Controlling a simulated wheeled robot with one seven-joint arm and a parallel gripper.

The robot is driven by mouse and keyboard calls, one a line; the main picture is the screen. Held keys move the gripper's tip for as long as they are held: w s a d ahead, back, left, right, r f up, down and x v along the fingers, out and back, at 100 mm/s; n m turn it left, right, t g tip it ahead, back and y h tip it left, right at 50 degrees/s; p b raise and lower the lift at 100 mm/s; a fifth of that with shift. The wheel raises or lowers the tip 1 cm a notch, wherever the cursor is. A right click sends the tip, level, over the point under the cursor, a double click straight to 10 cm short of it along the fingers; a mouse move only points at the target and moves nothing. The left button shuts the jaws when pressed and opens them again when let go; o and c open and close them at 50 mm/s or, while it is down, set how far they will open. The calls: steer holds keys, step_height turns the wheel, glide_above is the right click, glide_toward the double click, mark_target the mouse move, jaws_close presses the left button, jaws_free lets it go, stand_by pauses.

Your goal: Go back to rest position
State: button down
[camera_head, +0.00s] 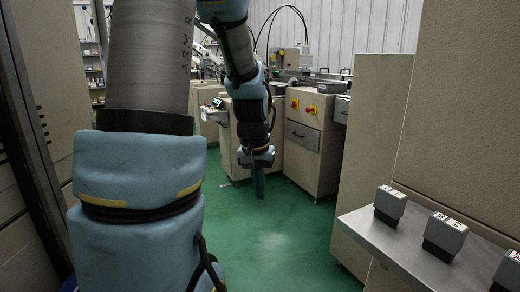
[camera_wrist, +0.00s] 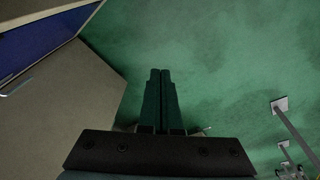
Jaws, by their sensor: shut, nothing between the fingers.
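My gripper (camera_head: 259,184) hangs from my arm near the middle of the head view, pointing down over the green floor. In the wrist view its two dark fingers (camera_wrist: 160,75) lie side by side, pressed together with nothing between them. The green floor shows beyond the fingertips. My gripper touches nothing that I can see.
A steel shelf (camera_head: 372,243) at the lower right holds several grey-and-white blocks (camera_head: 390,205). Beige machine cabinets (camera_head: 312,158) stand behind my arm. The green floor (camera_head: 280,240) between is clear. In the wrist view a beige panel (camera_wrist: 75,95) lies left of the fingers, with metal legs (camera_wrist: 290,125) at right.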

steer(key=s+a+n+p, duration=0.1)
steer(key=s+a+n, duration=0.1)
steer(key=s+a, duration=0.6)
step_height(320, 180, up, 16)
steer(key=d+p, duration=0.1)
steer(key=p, duration=1.5)
steer(key=shift+s+d+f+y, duration=0.2)
steer(key=shift+s+f+y, duration=0.05)
steer(key=shift+y, duration=0.05)
